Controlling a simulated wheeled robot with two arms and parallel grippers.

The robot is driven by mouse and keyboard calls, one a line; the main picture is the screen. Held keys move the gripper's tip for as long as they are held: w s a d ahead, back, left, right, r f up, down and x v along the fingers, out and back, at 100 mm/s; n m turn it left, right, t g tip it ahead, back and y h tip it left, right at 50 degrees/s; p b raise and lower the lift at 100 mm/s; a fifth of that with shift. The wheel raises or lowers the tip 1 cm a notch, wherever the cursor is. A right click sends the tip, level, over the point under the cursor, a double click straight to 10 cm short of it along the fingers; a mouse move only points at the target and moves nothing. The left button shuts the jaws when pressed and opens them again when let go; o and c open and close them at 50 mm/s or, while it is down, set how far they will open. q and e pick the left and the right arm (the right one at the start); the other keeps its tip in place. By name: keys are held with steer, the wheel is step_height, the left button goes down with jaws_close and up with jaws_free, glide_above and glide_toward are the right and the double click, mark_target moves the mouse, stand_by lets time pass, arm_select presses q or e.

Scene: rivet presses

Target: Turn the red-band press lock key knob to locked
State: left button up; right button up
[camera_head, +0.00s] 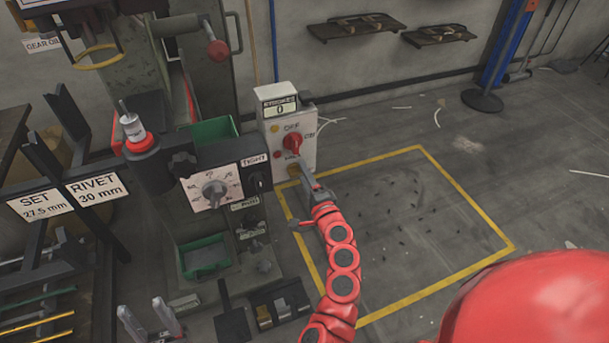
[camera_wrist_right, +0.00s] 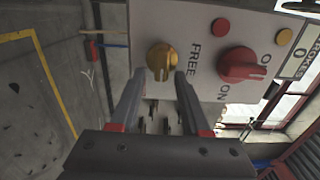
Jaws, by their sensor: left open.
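The brass lock key knob (camera_wrist_right: 161,62) sits on the light grey control box (camera_head: 275,135), beside the word FREE. In the head view it is partly hidden behind my right gripper (camera_head: 303,176). In the right wrist view my right gripper (camera_wrist_right: 161,76) is open, its two fingertips on either side of the knob. I cannot tell whether they touch it. Which way the knob points is hard to tell. A red rotary switch (camera_head: 292,143) is above the knob, and it also shows in the right wrist view (camera_wrist_right: 243,66). My left gripper (camera_head: 145,308) is open and empty at the lower left.
The press with a red band (camera_head: 140,143) stands left of the box, with a numbered dial (camera_head: 214,190) and green bins (camera_head: 204,258). SET and RIVET signs (camera_head: 95,187) stand at the left. The yellow-outlined floor area (camera_head: 420,220) to the right is clear except for small debris.

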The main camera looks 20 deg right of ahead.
steer(key=shift+s, duration=0.15)
steer(key=s, duration=1.7)
steer(key=shift+d, duration=0.25)
steer(key=shift+f, duration=0.1)
